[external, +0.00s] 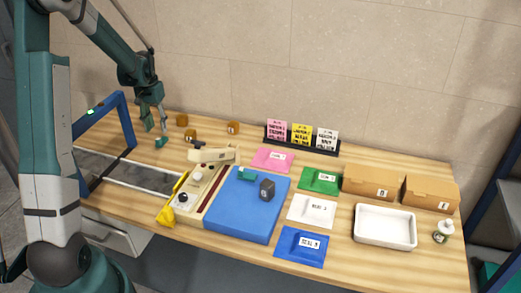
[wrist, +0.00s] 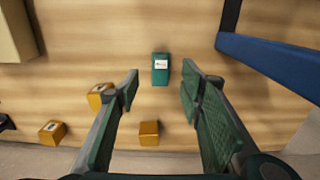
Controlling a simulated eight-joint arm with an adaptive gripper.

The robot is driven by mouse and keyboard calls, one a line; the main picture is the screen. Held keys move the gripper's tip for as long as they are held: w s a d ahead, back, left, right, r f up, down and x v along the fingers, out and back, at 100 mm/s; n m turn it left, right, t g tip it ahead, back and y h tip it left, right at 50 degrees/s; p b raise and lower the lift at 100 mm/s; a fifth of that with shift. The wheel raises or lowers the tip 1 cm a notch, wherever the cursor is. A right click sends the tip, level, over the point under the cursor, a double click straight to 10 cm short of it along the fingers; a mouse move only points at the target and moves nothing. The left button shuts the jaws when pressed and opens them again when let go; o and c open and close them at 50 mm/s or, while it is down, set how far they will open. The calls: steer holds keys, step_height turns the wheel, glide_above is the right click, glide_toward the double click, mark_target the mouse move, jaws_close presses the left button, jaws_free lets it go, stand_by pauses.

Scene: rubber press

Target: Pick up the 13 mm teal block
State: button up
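A teal block (external: 161,142) lies on the wooden table at the left, just below my gripper (external: 157,124). In the wrist view this teal block (wrist: 160,78) has a white label and lies just beyond my fingertips, in line with the gap between them. My gripper (wrist: 160,88) is open and empty, with fingers apart and pointing down at the table.
Several orange blocks stand near my gripper: one (external: 182,120) behind, others (external: 190,134) (external: 233,128) to the right. A blue frame (external: 127,122) stands close on the left. A beige press lever (external: 213,155) and blue mat (external: 240,210) are in front to the right.

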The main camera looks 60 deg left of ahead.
mark_target(159, 139)
steer(key=shift+f, duration=1.1)
steer(key=shift+f, duration=0.15)
steer(key=shift+f, duration=2.45)
steer(key=c, duration=1)
steer(key=shift+a+r, duration=0.1)
steer(key=shift+c, duration=0.2)
steer(key=shift+r, duration=4.95)
